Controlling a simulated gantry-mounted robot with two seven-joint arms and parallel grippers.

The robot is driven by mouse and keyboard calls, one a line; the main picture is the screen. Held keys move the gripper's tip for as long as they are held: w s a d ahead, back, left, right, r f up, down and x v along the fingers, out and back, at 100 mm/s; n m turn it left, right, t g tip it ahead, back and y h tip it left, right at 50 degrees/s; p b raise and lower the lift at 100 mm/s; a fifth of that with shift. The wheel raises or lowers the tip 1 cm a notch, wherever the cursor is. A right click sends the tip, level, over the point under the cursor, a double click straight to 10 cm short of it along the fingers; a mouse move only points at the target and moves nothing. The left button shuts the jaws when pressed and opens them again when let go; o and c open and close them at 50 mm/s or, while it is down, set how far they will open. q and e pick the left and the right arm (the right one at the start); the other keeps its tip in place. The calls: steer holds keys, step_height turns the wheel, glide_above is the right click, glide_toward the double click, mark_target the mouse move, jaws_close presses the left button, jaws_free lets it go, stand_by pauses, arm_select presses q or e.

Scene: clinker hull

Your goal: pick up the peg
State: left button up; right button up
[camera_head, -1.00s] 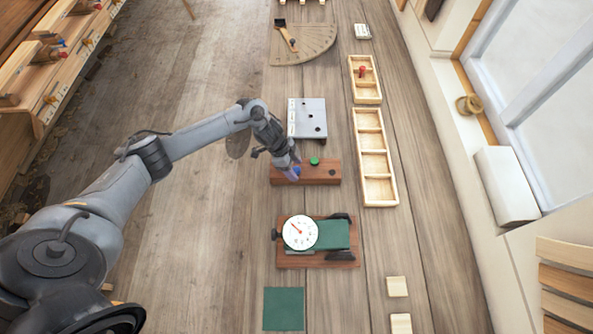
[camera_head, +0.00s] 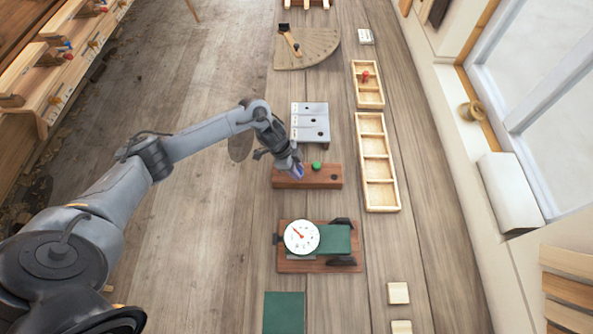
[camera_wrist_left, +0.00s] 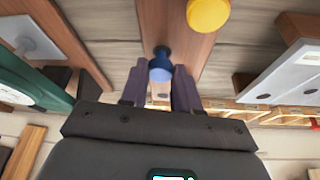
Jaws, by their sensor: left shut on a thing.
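A blue peg (camera_wrist_left: 160,70) sits between the two purple fingers of my left gripper (camera_wrist_left: 160,88), which is shut on it. The peg is over a reddish-brown wooden block (camera_head: 320,178); I cannot tell whether its lower end is still in the block. In the head view, the left gripper (camera_head: 297,170) covers the left part of the block and hides most of the blue peg. A yellow round-topped peg (camera_wrist_left: 208,13) shows near the block in the wrist view. My right gripper is not in view.
A grey plate with holes (camera_head: 310,130) lies beyond the block. A dial gauge (camera_head: 301,237) on a wooden base stands nearer. Divided wooden trays (camera_head: 377,160) lie to the right, one holding a red peg (camera_head: 365,76). A green mat (camera_head: 284,312) lies at the front.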

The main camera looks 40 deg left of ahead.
arm_select(q)
steer(key=r, duration=0.3)
steer(key=shift+w+d+r, duration=0.1)
steer(key=shift+d+r, duration=0.05)
steer(key=shift+d, duration=0.25)
steer(key=w+d+r+b, duration=0.1)
steer(key=d+r, duration=0.5)
steer(key=d, duration=0.4)
steer(key=shift+d+r, duration=0.25)
steer(key=shift+d, duration=0.1)
steer(key=shift+w, duration=0.1)
